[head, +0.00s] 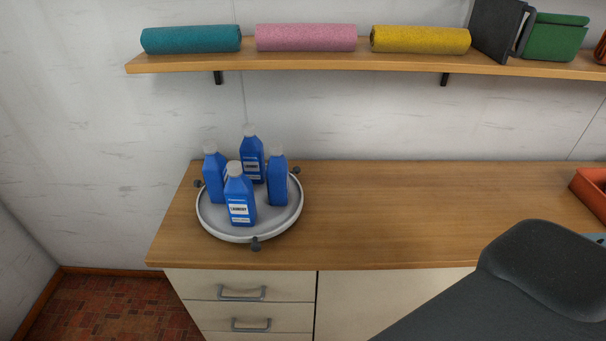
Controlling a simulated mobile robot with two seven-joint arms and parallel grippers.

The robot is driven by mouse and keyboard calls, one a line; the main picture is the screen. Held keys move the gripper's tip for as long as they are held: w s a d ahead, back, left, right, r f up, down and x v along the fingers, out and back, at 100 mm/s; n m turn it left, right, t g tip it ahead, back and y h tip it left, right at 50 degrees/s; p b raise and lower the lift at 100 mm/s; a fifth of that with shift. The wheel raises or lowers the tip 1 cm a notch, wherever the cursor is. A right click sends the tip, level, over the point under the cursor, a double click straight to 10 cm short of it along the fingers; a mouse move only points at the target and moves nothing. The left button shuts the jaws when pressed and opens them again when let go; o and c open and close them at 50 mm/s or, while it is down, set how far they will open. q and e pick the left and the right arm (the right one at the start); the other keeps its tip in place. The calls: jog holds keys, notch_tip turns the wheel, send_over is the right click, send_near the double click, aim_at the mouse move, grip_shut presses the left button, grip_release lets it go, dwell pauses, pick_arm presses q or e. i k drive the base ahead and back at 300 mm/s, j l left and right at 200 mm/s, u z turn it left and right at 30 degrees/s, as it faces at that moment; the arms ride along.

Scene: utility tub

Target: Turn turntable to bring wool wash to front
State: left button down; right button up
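A round pale grey turntable (274,228) sits on the left part of the wooden counter. Several similar blue bottles with grey caps stand upright on it: a front bottle (240,204), a left one (213,180), a back one (252,165) and a right one (278,183). The front bottle's label seems to read "LAUNDRY"; the back label is too small to read, and I cannot tell which bottle is wool wash. Dark knobs show at the turntable's rim: front (256,243), left (198,184) and right (296,170). Neither of my grippers is in view.
The counter (400,205) is clear right of the turntable. An orange-red container (590,190) stands at its right end. A wall shelf (330,58) above holds teal, pink and yellow rolls, plus dark and green items. My dark arm link covers the lower right.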

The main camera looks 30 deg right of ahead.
aim_at(271, 221)
jog(key=l, duration=0.6)
jog(key=k+l, duration=0.15)
jog(key=l, duration=1.05)
jog(key=k+u, duration=0.05)
